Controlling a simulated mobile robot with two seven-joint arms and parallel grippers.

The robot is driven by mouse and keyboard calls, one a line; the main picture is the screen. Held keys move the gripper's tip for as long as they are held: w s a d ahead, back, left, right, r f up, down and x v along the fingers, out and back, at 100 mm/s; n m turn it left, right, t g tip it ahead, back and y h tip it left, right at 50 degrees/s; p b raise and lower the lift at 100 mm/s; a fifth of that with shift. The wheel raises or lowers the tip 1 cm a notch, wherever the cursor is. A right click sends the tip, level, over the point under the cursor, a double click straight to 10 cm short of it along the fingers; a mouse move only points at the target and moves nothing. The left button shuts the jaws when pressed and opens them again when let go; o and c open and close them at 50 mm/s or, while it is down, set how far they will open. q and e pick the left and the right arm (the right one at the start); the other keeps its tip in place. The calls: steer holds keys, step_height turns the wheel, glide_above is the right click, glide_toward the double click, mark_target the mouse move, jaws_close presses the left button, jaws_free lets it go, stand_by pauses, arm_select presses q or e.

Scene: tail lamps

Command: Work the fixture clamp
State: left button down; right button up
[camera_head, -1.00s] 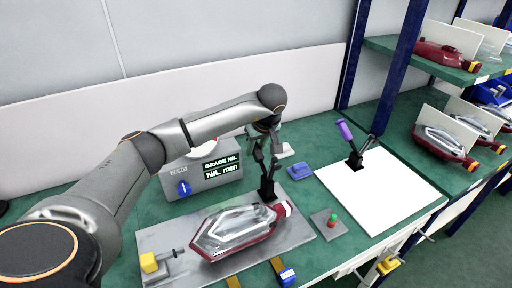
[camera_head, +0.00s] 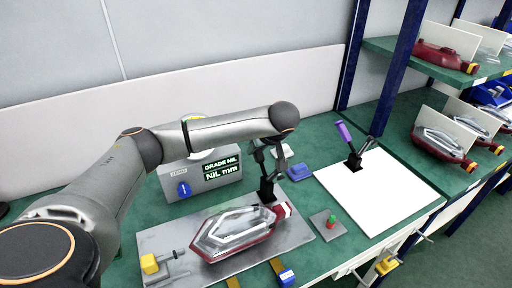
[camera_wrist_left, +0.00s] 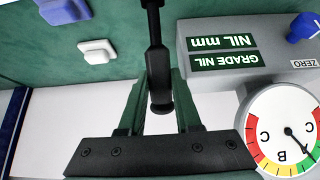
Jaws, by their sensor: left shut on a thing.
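The fixture clamp (camera_head: 267,188) is a black toggle clamp at the right end of a grey metal fixture plate (camera_head: 160,238). A tail lamp (camera_head: 236,232) with a clear lens and red ends lies on that plate. My left gripper (camera_wrist_left: 160,92) is shut on the clamp's black handle (camera_wrist_left: 156,62), which stands between its fingers in the left wrist view. My right gripper is in neither view.
A grey gauge box (camera_head: 203,176) with a blue knob and dial stands behind the plate. A purple-handled clamp (camera_head: 353,150) stands on a white panel (camera_head: 385,205) to the right. A button box (camera_head: 328,225) and blue block (camera_head: 299,172) lie between. Shelves hold more lamps.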

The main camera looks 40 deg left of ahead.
mark_target(261, 159)
arm_select(q)
steer(key=shift+s+d+r+t+y, duration=0.2)
steer(key=shift+d+r+t+y, duration=0.2)
steer(key=shift+y, duration=0.3)
steer(key=shift+s+d+r+t+y+b, duration=0.15)
steer(key=shift+d+t+y, duration=0.15)
steer(key=shift+y, duration=0.25)
steer(key=shift+s+d+r+t+y+b, duration=0.15)
steer(key=shift+d+t+y, duration=0.15)
steer(key=shift+y, duration=0.25)
steer(key=shift+s+d, duration=0.1)
steer(key=shift+r+y, duration=0.1)
steer(key=shift+y, duration=0.2)
steer(key=c, duration=0.9)
jaws_free()
steer(key=shift+c, duration=0.2)
steer(key=o, duration=0.3)
steer(key=shift+o, duration=0.2)
